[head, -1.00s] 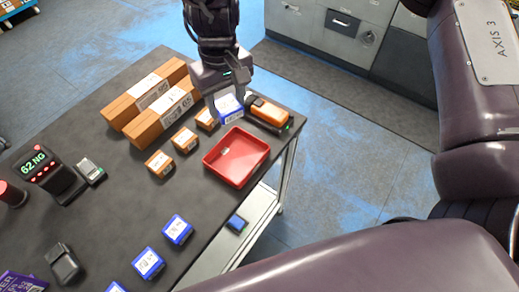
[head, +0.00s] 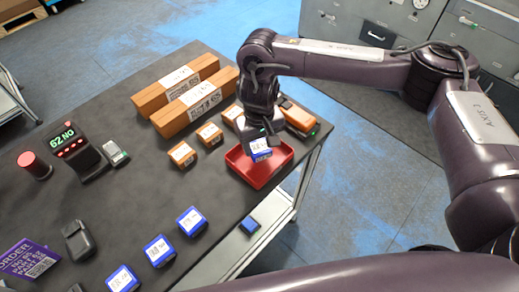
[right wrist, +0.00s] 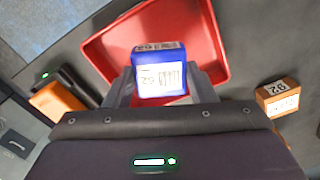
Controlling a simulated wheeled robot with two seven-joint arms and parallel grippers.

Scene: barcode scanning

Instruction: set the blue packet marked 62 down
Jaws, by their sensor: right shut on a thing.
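The blue packet (head: 260,149) has a white label and is held by my right gripper (head: 259,143) over the red tray (head: 265,178). In the right wrist view the packet (right wrist: 158,73) sits between the two fingers (right wrist: 158,88), its label showing a barcode and number. The red tray (right wrist: 210,50) lies behind and below it. I cannot tell whether the packet touches the tray floor. My left gripper is not in view.
Three other blue packets (head: 191,221) stand along the table's front edge. Small orange boxes (head: 182,154) and long orange boxes (head: 205,97) lie left of and behind the tray. A display (head: 76,146) reads 62 NO.

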